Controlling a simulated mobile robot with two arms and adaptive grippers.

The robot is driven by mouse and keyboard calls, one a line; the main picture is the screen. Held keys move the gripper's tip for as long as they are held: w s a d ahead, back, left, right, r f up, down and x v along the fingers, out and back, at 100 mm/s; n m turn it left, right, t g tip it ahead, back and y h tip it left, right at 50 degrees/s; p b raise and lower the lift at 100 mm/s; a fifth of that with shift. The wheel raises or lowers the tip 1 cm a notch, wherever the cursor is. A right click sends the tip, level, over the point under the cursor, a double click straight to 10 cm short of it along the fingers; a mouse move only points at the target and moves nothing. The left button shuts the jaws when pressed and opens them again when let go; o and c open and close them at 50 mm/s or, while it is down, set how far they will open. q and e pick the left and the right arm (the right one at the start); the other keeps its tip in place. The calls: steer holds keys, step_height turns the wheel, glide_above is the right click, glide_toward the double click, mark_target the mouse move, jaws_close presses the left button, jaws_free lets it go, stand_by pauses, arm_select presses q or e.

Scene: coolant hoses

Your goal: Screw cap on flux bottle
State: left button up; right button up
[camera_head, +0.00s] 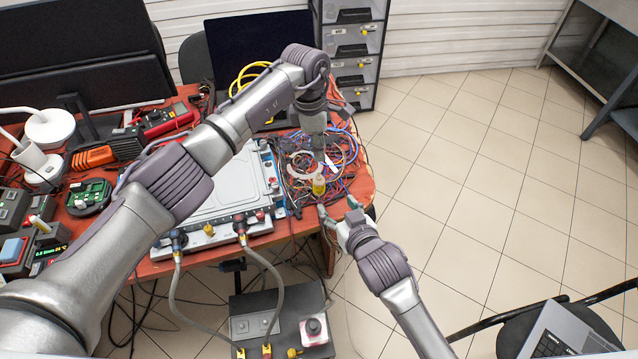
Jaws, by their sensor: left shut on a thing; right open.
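A small flux bottle (319,186) with yellow contents stands upright near the table's front right edge, among tangled wires. My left gripper (319,163) reaches in from above, pointing down, directly over the bottle. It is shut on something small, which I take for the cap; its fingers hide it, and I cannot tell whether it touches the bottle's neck. My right gripper (337,208) is open and empty just in front of the bottle, at the table edge, with its fingers pointing toward the bottle.
A large grey metal housing (205,190) with connectors fills the table left of the bottle. Coloured wires (345,150) surround the bottle. A drawer unit (355,50) stands behind. A grey box with a button (313,328) is below the front edge. Tiled floor (465,180) lies open on the right.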

mark_target(321, 186)
steer(key=x, duration=1.2)
stand_by(0.3)
jaws_close()
